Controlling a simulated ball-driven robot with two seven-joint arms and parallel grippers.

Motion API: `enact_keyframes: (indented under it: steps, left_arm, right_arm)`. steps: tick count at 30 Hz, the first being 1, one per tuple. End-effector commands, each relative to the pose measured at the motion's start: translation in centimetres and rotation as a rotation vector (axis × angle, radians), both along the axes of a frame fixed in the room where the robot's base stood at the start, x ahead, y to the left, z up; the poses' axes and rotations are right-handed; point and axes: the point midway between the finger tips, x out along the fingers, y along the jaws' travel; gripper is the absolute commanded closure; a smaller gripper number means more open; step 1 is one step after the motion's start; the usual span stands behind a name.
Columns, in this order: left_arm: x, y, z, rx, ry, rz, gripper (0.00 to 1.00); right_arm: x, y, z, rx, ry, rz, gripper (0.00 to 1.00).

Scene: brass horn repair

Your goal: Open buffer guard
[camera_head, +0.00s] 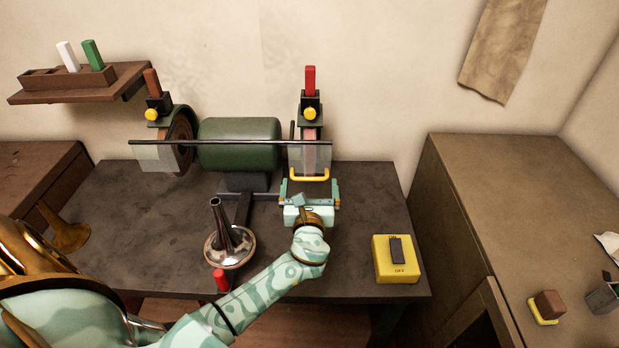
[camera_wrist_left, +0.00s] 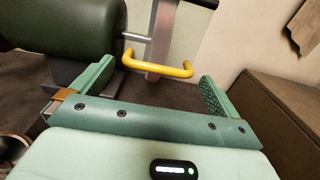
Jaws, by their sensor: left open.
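The buffer is a green motor (camera_head: 239,144) with a wheel at each end and a thin dark bar across its front. The right guard (camera_head: 310,155) is a grey shield with a yellow handle (camera_head: 310,178) along its lower edge. The handle also shows in the left wrist view (camera_wrist_left: 158,64). The left guard (camera_head: 157,158) covers part of the brown left wheel (camera_head: 181,139). My left gripper (camera_head: 310,187) is open just below the yellow handle. In the left wrist view its fingers (camera_wrist_left: 152,90) are spread wide, with the handle beyond and between them, apart from both. My right gripper is not in view.
A silver horn bell (camera_head: 229,247) stands on the dark bench (camera_head: 130,220) left of my left arm. A yellow switch box (camera_head: 395,260) sits at the bench's right. A wooden cabinet (camera_head: 500,190) stands to the right. A wall shelf (camera_head: 80,82) hangs at the upper left.

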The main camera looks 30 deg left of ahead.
Motion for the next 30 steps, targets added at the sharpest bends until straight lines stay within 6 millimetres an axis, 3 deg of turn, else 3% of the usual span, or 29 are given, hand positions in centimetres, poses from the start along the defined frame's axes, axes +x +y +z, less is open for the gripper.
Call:
enact_keyframes:
  steps: [6, 17, 22, 30]
  left_arm:
    - [2.5, 1.6, 0.0, 0.0, -0.001, 0.001, 0.0]
    - [2.9, 1.9, 0.0, -0.001, -0.001, 0.001, 0.0]
    - [2.9, 1.8, 0.0, -0.001, 0.0, 0.001, 0.47]
    - [2.8, 1.7, 0.5, -0.014, 0.021, 0.001, 0.48]
  right_arm:
    - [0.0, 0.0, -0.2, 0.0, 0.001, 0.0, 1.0]
    - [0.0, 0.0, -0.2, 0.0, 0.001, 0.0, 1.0]
    - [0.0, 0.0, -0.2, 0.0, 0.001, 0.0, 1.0]
    - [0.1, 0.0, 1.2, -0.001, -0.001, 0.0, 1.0]
